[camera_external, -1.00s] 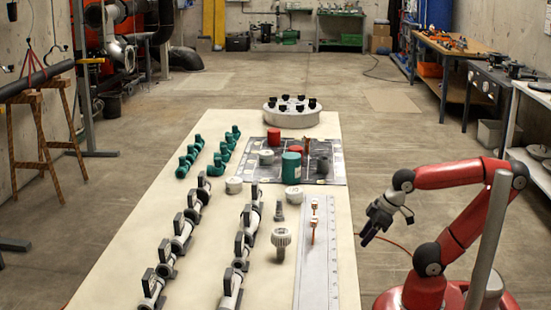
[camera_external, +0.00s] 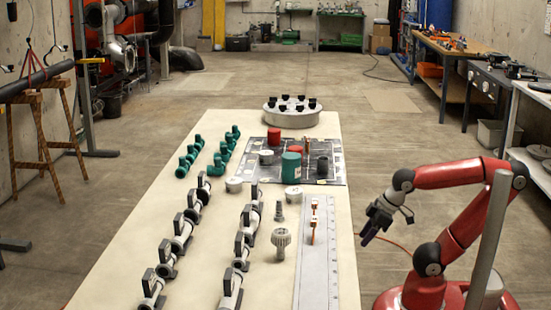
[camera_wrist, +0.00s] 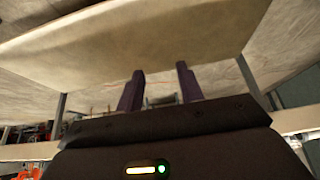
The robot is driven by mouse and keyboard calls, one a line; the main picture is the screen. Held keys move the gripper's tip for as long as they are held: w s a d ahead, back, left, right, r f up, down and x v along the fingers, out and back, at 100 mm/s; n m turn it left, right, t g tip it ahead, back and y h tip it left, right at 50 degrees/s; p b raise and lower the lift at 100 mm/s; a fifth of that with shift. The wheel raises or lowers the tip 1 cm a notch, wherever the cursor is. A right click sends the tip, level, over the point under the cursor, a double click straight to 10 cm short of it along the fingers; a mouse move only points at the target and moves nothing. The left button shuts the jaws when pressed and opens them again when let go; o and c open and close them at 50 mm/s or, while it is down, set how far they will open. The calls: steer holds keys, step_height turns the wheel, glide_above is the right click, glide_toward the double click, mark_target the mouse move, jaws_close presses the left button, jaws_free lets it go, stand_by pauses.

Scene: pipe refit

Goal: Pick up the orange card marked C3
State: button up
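Two small orange-and-white pieces, an upper one (camera_external: 315,204) and a lower one (camera_external: 313,225), lie on the grey marked strip (camera_external: 322,280) at the table's right side. They are too small to read, so I cannot tell whether either is the card marked C3. My gripper (camera_external: 364,240) hangs beyond the table's right edge, to the right of the strip and apart from both pieces. In the wrist view my gripper (camera_wrist: 160,85) shows two dark fingers spread apart with nothing between them. No orange card can be made out there.
A dark board (camera_external: 335,178) holds red, green, grey and black cylinders. Rows of grey valves (camera_external: 181,236) and green fittings (camera_external: 190,158) stand on the left. A grey knob (camera_external: 281,239) and bolt (camera_external: 279,208) stand beside the strip. A round holder (camera_external: 291,117) stands at the far end.

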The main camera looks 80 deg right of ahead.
steer(key=o, duration=0.5)
steer(key=shift+o, duration=0.2)
steer(key=shift+r, duration=0.1)
step_height(320, 180, up, 22)
steer(key=r+g+b, duration=0.1)
steer(key=b, duration=0.8)
glide_above(317, 202)
steer(key=s, duration=0.1)
steer(key=shift+m, duration=0.3)
steer(key=shift+s+d+f, duration=0.1)
steer(key=shift+s+f, duration=0.05)
steer(key=shift+f, duration=1.1)
steer(key=shift+s+f, duration=0.15)
steer(key=shift+f, duration=1.05)
steer(key=shift+b+x, duration=0.95)
steer(key=shift+x, duration=3)
